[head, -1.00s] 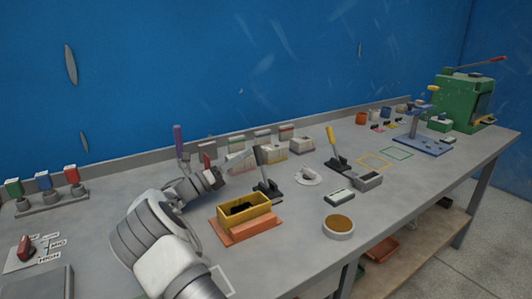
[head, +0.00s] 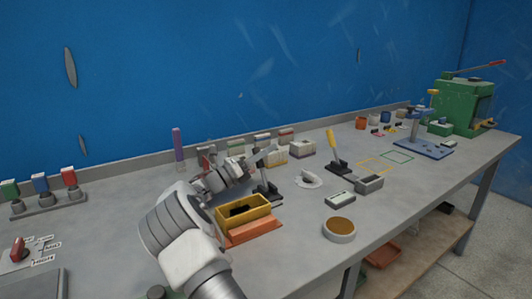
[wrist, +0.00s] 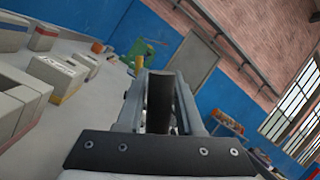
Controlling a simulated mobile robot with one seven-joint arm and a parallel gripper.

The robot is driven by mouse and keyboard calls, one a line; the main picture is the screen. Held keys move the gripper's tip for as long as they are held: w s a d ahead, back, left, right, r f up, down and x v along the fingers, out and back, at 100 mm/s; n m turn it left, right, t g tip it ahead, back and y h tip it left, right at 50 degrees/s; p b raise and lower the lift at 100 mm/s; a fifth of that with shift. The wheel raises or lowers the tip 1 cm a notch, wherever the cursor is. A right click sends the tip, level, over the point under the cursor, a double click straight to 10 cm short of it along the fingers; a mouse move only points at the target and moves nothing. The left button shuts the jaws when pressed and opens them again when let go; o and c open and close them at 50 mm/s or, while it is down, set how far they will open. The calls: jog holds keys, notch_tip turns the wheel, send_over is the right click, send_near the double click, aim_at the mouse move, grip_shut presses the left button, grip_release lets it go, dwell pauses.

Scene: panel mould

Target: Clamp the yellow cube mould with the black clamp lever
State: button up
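The yellow cube mould (head: 246,218) sits on an orange base plate (head: 254,234) at the front middle of the bench, with dark cavities in its top. The black clamp (head: 268,192) stands just behind the mould; its lever is largely hidden by my gripper or blends with it. My gripper (head: 266,158) is above and behind the mould, close to the top of the black clamp. In the wrist view my gripper's fingers (wrist: 162,85) stand apart, with dark surfaces between them. I cannot tell whether the lever is among these.
A round tan-filled dish (head: 339,228) is near the front edge. Several pale blocks line the back wall. A green press (head: 459,105) is at the far right.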

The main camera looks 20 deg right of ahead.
grip_shut()
dwell(1.1)
